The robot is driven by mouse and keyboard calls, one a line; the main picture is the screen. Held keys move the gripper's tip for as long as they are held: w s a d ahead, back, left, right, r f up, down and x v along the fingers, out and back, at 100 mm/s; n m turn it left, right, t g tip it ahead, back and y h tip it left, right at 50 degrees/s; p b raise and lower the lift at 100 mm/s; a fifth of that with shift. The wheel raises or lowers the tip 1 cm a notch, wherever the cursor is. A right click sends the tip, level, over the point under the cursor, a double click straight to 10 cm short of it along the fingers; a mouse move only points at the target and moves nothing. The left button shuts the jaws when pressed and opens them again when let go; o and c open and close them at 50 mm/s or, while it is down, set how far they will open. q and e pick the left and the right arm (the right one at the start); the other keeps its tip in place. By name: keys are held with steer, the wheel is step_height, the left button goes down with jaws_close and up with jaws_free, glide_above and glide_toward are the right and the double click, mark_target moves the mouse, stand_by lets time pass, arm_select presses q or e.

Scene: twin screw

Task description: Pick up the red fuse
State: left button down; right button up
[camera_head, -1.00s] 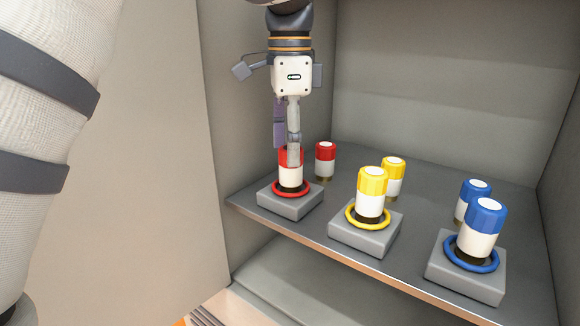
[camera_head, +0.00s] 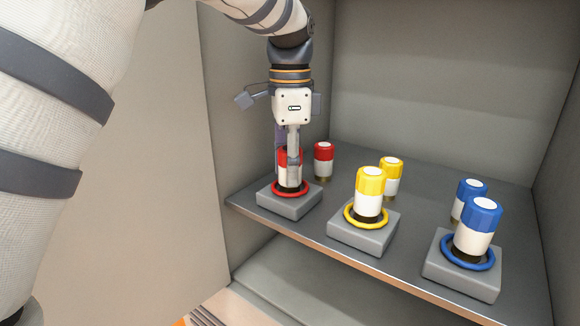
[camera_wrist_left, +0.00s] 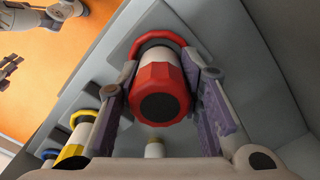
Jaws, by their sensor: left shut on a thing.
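The red fuse (camera_head: 283,178), red cap over a white body, stands upright in a grey base block (camera_head: 290,204) with a red ring, at the left of the shelf. My left gripper (camera_head: 292,166) points down from above and is shut on this fuse, one finger on each side. The near finger partly hides it in the head view. In the left wrist view, the fuse's red cap (camera_wrist_left: 160,92) lies between the two fingers, its dark end facing the camera. A second red fuse (camera_head: 324,160) stands behind it.
A yellow fuse (camera_head: 369,193) and a blue fuse (camera_head: 476,228) stand in ringed blocks to the right. Another yellow fuse (camera_head: 391,175) and another blue one (camera_head: 468,196) stand behind them. The cabinet's left wall (camera_head: 235,130) is close to my left gripper.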

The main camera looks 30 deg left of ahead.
arm_select(q)
steer(key=shift+r, duration=0.4)
steer(key=s+d+r, duration=0.5)
steer(key=r, duration=0.4)
steer(key=s+d+r, duration=0.4)
steer(key=d+r, duration=0.1)
steer(key=r, duration=0.4)
steer(key=shift+s, duration=0.4)
steer(key=shift+r, duration=0.15)
stand_by(0.3)
